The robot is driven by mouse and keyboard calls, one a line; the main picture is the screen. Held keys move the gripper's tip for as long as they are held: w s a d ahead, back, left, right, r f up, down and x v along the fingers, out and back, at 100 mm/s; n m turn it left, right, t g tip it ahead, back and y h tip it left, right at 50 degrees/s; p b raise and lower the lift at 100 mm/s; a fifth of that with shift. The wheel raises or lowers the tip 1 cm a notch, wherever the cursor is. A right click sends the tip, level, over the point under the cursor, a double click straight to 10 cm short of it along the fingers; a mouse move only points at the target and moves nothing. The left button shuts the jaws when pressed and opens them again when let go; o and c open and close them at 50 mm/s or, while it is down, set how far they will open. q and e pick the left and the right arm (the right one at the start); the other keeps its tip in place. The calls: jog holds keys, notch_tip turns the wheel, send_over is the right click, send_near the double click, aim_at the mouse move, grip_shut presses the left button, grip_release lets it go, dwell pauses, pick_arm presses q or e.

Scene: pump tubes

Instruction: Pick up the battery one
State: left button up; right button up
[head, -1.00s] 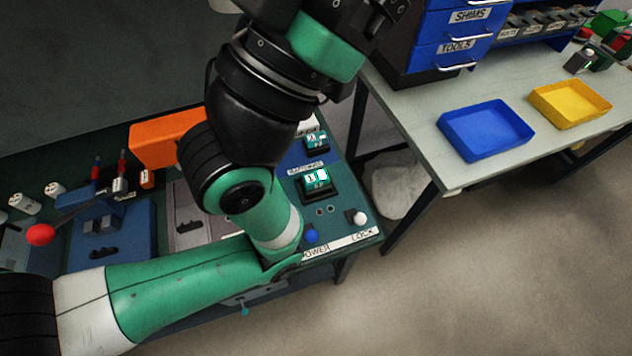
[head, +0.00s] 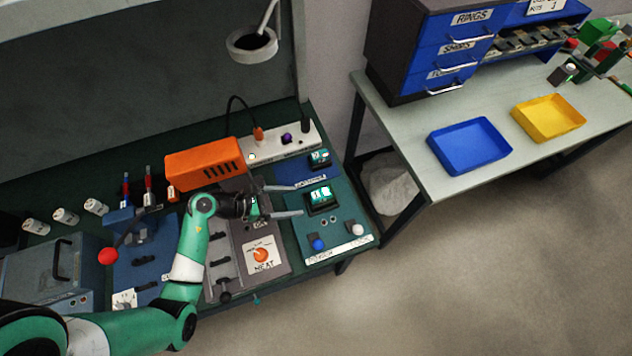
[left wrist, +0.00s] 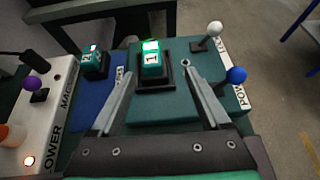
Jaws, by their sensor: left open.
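Battery one (head: 319,194) is a teal block marked 1, seated in a black dock on the green panel at the bench's right end. It also shows upright with a lit green top in the left wrist view (left wrist: 151,62). My left gripper (head: 298,200) is open and points at it from the left. In the left wrist view my left gripper's fingers (left wrist: 162,70) are spread, with the battery ahead and roughly between the tips. No contact shows. My right gripper is in neither view.
Battery two (head: 319,158) sits in its dock on a blue panel behind. Blue (head: 318,244) and white (head: 357,229) knobs stand in front of battery one's dock. An orange box (head: 203,163) and a heat panel (head: 262,256) lie to the left. A white power strip (head: 283,142) runs behind.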

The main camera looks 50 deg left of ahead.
aim_at(316, 194)
pick_arm(q)
jog(key=b+x, duration=0.1)
jog(key=x, duration=0.1)
jog(key=a+b+x, duration=0.1)
jog(key=x, duration=0.2)
jog(key=shift+w, duration=0.25)
jog(key=shift+w+d+f, duration=0.1)
jog(key=shift+w+f, duration=0.05)
jog(key=shift+w, duration=0.2)
jog(key=b+x, duration=0.2)
jog(key=x, duration=0.2)
jog(key=shift+w+f, duration=0.15)
jog(key=shift+f, duration=0.1)
jog(key=shift+w+f, duration=0.1)
jog(key=shift+w, duration=0.3)
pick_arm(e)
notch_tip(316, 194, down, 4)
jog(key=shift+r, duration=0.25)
pick_arm(q)
jog(key=shift+c, duration=0.3)
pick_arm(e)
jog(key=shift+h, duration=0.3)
pick_arm(q)
grip_shut()
